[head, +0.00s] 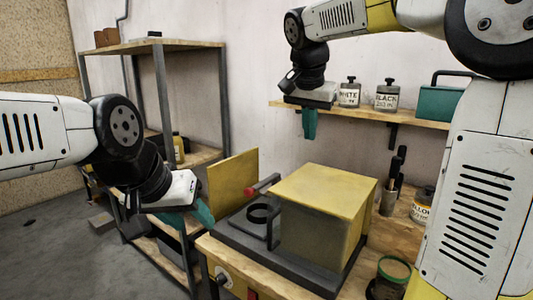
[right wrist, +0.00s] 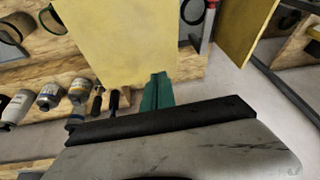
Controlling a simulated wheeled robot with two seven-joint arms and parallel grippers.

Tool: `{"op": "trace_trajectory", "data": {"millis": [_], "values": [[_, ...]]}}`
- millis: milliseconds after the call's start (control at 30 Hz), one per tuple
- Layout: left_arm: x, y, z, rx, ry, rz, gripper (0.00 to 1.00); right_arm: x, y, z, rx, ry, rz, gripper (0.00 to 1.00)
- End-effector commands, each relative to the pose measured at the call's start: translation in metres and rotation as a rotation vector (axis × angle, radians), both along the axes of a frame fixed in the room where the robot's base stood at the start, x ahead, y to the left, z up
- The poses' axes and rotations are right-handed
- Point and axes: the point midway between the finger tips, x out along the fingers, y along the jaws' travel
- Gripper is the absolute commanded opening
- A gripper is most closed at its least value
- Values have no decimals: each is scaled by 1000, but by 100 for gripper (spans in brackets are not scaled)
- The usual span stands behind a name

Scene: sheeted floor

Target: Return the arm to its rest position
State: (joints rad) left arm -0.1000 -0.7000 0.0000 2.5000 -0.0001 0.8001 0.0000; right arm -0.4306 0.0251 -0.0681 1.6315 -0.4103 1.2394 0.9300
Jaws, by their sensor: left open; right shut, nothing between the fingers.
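My right gripper (head: 309,124) hangs high above the bench, near the wall shelf, with its teal fingers pointing down. In the right wrist view its fingers (right wrist: 157,92) are together with nothing between them. My left gripper (head: 203,213) is low at the left, beside the yellow upright panel (head: 232,183) and the bench's left edge. Its teal fingers are partly hidden by its white housing. It is open, and I see nothing held in it. Whether it touches the panel cannot be told.
A yellow-topped box (head: 325,190) stands on a dark base (head: 240,238) on the wooden bench (head: 398,232). A rack (head: 163,95) stands behind my left arm.

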Motion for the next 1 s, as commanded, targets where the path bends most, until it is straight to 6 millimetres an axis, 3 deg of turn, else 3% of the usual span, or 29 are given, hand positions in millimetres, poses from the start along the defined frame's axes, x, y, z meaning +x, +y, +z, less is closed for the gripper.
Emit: {"op": "trace_trajectory", "data": {"millis": [33,100,300,500,700,1000], "values": [[0,0,0,0,0,0,48,-24,-13,-5,21,0,55,0],[0,0,0,0,0,0,48,-55,-24,-16,45,-6,149,0],[0,0,0,0,0,0,48,-140,-38,-57,79,-73,384,0],[0,0,0,0,0,0,48,-196,-37,-98,66,-153,527,0],[0,0,0,0,0,0,48,-213,-35,-115,50,-183,574,0],[0,0,0,0,0,0,48,-213,-34,-115,50,-183,577,0]]}}
